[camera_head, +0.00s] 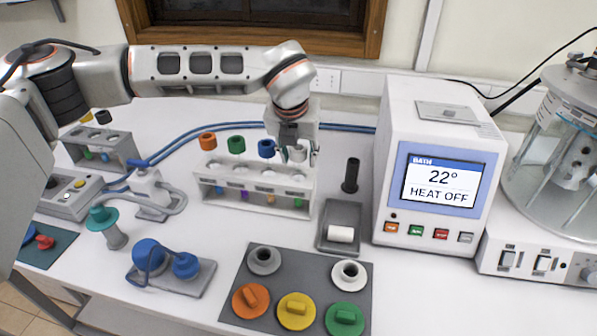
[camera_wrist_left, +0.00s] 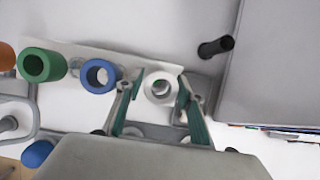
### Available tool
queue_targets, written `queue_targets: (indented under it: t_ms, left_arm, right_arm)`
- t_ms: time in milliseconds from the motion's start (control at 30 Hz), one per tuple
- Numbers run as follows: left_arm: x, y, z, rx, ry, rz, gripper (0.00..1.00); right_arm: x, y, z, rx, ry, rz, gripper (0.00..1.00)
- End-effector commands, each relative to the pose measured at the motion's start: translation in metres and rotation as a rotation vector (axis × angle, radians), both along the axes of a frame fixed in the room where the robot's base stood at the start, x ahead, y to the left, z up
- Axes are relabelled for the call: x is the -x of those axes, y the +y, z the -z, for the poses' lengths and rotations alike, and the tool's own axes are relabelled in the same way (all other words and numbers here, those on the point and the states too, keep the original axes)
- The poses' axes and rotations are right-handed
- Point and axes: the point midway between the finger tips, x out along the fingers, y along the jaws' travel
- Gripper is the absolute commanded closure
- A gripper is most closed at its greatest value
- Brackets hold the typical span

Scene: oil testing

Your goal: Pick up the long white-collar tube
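The white-collar tube (camera_head: 298,153) stands upright at the right end of the white rack (camera_head: 240,205). Its ring-shaped collar (camera_wrist_left: 161,87) lies between the fingers in the left wrist view. My left gripper (camera_head: 299,154) is over the rack's right end. In the left wrist view, its two green-sided fingers (camera_wrist_left: 155,95) are open, one on each side of the collar, with small visible gaps. I cannot tell how far down the fingers reach along the tube. The tube's lower part is mostly hidden by the rack. My right gripper is in neither view.
Blue (camera_head: 267,148), green (camera_head: 236,145) and orange (camera_head: 208,141) collared tubes stand left of it in the rack. A black post (camera_head: 351,175), a grey tray (camera_head: 347,214) and the heating bath (camera_head: 437,170) stand to the right. A grey mat (camera_head: 275,275) with caps lies in front.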

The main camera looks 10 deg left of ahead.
Motion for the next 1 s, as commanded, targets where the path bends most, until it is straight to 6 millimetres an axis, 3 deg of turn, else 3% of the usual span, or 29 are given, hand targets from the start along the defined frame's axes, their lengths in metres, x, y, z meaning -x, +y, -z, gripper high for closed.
queue_targets:
  t_ms: [167, 300, 767, 1000]
  left_arm:
    - [0.0, 0.0, 0.0, 0.0, 0.0, 0.0, 0.62]
    - [0.0, 0.0, 0.0, 0.0, 0.0, 0.0, 0.99]
    - [0.0, 0.0, -0.003, 0.0, -0.002, 0.0, 1.0]
    - [-0.001, 0.0, -0.026, 0.001, -0.003, -0.001, 1.0]
  right_arm:
    - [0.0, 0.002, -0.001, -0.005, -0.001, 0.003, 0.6]
    - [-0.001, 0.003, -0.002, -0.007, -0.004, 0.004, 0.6]
    - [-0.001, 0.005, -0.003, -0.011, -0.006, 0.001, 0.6]
    - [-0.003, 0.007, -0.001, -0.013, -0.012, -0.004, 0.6]
